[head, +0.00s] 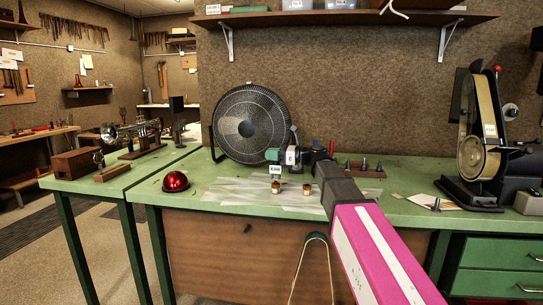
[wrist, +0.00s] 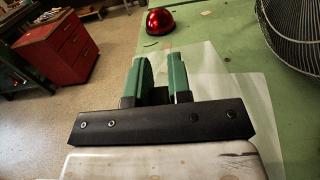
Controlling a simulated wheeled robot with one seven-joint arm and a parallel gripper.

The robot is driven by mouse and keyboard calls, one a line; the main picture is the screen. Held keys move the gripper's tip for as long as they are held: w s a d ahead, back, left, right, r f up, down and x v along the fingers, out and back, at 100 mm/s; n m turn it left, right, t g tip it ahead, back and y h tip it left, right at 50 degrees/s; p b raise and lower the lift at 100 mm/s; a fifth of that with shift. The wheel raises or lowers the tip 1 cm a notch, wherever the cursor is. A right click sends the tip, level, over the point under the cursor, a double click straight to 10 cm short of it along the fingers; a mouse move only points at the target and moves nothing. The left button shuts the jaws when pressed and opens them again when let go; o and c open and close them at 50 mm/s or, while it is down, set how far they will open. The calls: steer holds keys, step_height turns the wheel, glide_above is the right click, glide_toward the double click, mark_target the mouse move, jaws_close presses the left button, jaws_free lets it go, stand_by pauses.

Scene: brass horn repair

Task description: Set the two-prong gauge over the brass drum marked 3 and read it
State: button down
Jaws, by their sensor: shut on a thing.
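My gripper (head: 288,156) is above the green bench in the head view, its green fingers on either side of a small pale block, which I take to be part of the two-prong gauge (head: 291,155). A small white plate with dark characters (head: 275,170) shows just below the fingers; I cannot tell whether it belongs to the gauge. Two small brass drums, one at left (head: 276,187) and one at right (head: 307,190), stand on the bench below. Their numbers are too small to read. The wrist view shows the fingers (wrist: 159,80) slightly apart, with the held thing hidden.
A pale sheet (head: 230,192) lies under the drums. A red dome (head: 175,181) is at left, a black fan (head: 250,125) behind, a rack of small tools (head: 365,170) at right, and a belt grinder (head: 480,145) farther right.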

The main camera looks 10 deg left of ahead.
steer(key=shift+f, duration=1.1)
stand_by(0.9)
steer(key=shift+r, duration=0.15)
stand_by(0.8)
steer(key=shift+r, duration=2.35)
